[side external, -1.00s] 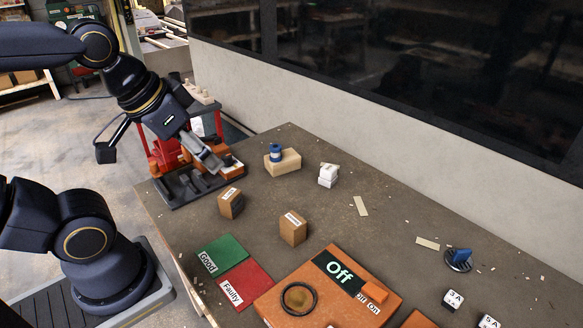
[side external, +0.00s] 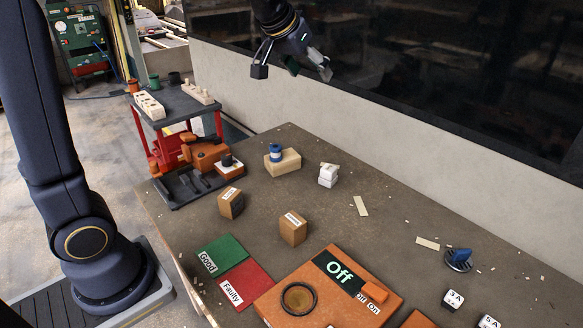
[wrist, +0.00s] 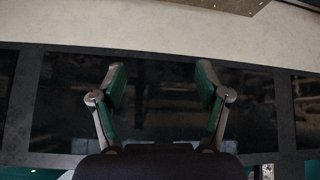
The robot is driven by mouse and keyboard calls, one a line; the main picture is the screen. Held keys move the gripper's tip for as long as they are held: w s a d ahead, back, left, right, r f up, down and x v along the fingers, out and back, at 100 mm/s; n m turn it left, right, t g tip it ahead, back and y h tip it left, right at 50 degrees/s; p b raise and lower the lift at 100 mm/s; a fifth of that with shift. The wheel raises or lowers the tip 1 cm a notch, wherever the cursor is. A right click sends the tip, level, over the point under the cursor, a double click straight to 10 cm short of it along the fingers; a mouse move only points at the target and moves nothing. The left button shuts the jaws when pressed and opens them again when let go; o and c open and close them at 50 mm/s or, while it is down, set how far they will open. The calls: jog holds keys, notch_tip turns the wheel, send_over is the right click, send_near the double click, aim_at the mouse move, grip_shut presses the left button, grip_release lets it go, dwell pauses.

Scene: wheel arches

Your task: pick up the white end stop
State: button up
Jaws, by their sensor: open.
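A small white block (side external: 328,175), which looks like the white end stop, sits on the brown table behind the middle, to the right of a tan block with a blue piece on it. It looks stepped, with a smaller part on top; its fine shape is too small to tell. My gripper (side external: 292,70) is high above the back of the table, up and to the left of the white block and well apart from it. In the wrist view my gripper (wrist: 161,85) has its two fingers spread with nothing between them. The white block is not in the wrist view.
The tan block (side external: 289,162) stands close left of the white block. Two labelled brown boxes (side external: 231,203) (side external: 293,228) stand nearer. A red-framed rack (side external: 160,125) is at the left end. An orange panel (side external: 270,305) lies in front. A wall runs behind the table.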

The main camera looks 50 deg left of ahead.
jog(key=w+a+r+x, duration=0.1)
jog(key=x, duration=0.6)
jog(key=g, duration=0.3)
send_over(329, 168)
jog(key=s+d, duration=0.2)
jog(key=s, duration=0.3)
notch_tip(329, 168, down, 17)
jog(key=shift+n, duration=0.3)
jog(key=x, duration=1)
jog(key=shift+s+a+f, duration=0.2)
jog(key=shift+s+a, duration=0.05)
jog(key=shift+a, duration=0.05)
jog(key=shift+y, duration=0.3)
jog(key=x, duration=0.5)
jog(key=shift+s+a+f, duration=0.1)
jog(key=shift+a+f, duration=0.2)
jog(key=shift+f, duration=0.05)
jog(key=c, duration=1.3)
jog(key=shift+o, duration=0.2)
jog(key=shift+r, duration=0.1)
